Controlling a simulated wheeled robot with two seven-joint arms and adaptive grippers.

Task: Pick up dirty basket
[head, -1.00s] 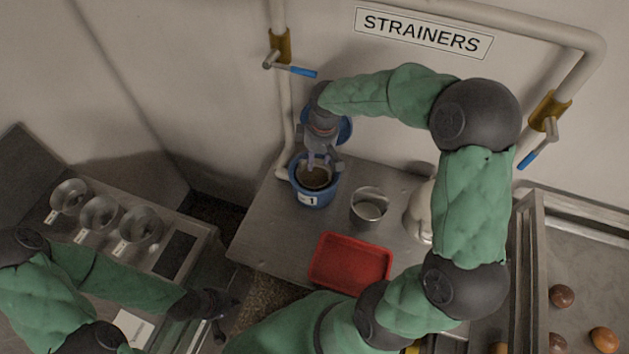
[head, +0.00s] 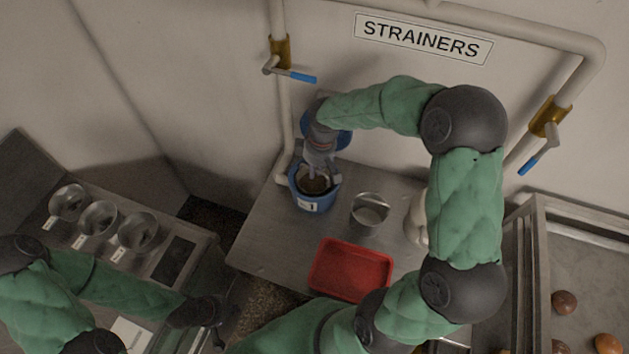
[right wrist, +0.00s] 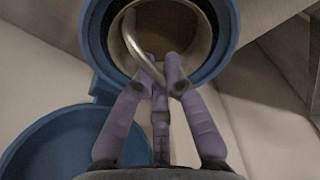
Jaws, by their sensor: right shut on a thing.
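The dirty basket (head: 315,187) sits inside the blue strainer housing (head: 295,196), which bears a white label and stands at the back left of the metal table. In the right wrist view, the basket (right wrist: 178,22) is a metal cup with a curved handle (right wrist: 133,45), inside the blue rim (right wrist: 95,40). My right gripper (head: 315,170) reaches down from above the housing; its fingertips (right wrist: 164,76) are shut on the handle. The blue lid (head: 341,133) hangs open behind; it also shows in the right wrist view (right wrist: 55,145). My left gripper (head: 222,327) is low at the left, its fingers unclear.
A metal cup (head: 370,200) stands right of the housing, with a red tray (head: 350,295) in front. A pale object (head: 417,225) is partly hidden by my right arm. Pipes with blue-handled valves (head: 290,74) line the wall. Several bowls (head: 100,218) stand left.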

